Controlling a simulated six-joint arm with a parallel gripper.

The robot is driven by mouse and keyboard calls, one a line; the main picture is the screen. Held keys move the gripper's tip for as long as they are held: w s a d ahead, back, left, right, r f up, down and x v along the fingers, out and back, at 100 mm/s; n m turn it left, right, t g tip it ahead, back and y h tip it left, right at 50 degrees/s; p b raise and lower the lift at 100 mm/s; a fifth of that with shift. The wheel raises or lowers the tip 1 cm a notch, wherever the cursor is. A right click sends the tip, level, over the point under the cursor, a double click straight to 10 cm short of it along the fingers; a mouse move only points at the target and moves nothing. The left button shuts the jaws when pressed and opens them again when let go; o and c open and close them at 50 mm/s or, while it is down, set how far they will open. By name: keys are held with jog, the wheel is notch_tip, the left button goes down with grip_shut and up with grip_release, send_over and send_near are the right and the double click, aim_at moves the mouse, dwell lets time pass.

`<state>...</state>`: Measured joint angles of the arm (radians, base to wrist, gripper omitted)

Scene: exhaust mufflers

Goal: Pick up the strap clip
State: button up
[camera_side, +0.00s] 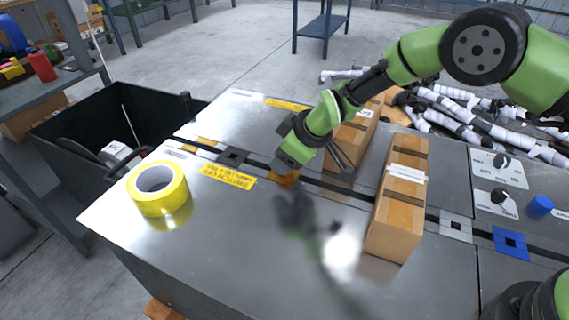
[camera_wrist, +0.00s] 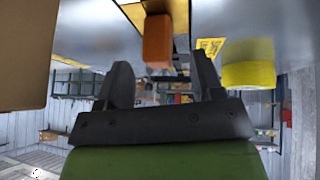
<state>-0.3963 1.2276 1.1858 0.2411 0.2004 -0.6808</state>
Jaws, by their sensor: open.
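An orange block (camera_side: 287,178) lies on the metal bench near the dark slot, partly hidden behind the green end of my arm; it may be the strap clip, but I cannot be sure. In the wrist view the orange block (camera_wrist: 157,42) stands beyond and roughly between my fingertips, apart from them. My gripper (camera_side: 342,160) is over the bench beside a cardboard box, with dark fingers partly hidden in the side view. In the wrist view my gripper (camera_wrist: 160,65) is open, with its two fingers apart and nothing between them.
One cardboard box (camera_side: 353,132) is close to my gripper, another (camera_side: 398,205) stands to the right. A yellow tape roll (camera_side: 158,188) is at the left. A grey plate (camera_side: 455,225) and a blue plate (camera_side: 510,243) lie along the slot. The bench's front middle is clear.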

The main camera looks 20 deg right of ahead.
jog(key=shift+x, duration=1.15)
jog(key=shift+d, duration=0.1)
jog(key=c, duration=1.1)
jog(key=shift+o, duration=0.2)
notch_tip(320, 180, up, 10)
jog(key=shift+r, duration=0.1)
grip_shut()
